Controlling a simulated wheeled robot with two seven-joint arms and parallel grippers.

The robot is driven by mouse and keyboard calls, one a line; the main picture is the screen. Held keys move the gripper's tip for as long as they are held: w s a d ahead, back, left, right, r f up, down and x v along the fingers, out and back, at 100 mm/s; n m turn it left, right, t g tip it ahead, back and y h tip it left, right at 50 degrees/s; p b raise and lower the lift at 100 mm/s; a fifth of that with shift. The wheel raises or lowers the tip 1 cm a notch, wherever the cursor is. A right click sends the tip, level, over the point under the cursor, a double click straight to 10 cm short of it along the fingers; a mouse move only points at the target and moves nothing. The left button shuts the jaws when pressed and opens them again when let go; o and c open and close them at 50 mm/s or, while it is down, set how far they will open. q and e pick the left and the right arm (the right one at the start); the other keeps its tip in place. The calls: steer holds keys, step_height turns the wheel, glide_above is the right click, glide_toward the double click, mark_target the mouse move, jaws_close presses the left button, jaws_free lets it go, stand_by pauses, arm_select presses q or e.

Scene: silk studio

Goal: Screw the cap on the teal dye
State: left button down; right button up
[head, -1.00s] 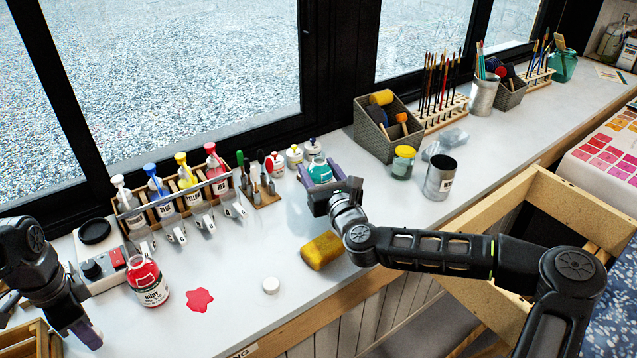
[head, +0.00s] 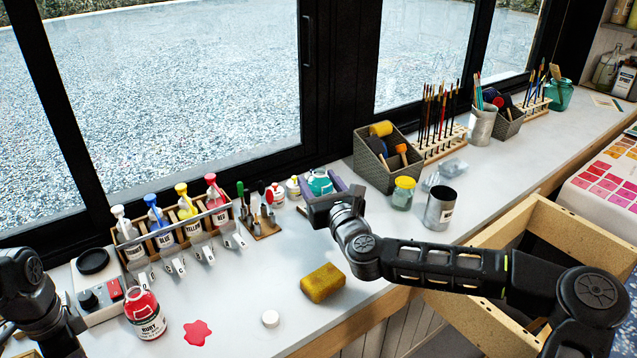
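The teal dye (head: 319,182) is a small teal bottle near the window side of the counter. It sits between the purple-grey fingers of my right gripper (head: 320,186), which is shut on it. The gripper body hides its lower part, and I cannot make out its opening clearly. A small round white cap (head: 270,318) lies on the counter near the front edge, left of the yellow sponge. My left arm is at the lower left edge; its fingertips are out of view.
An open-looking ruby bottle (head: 146,314) stands beside a red spill (head: 197,332). A yellow sponge (head: 323,283) lies in front of my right arm. A bottle rack (head: 172,238), tool block (head: 265,229) and metal tin (head: 440,207) stand around. Counter between the cap and rack is clear.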

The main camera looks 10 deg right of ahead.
jaws_close()
stand_by(0.3)
stand_by(0.3)
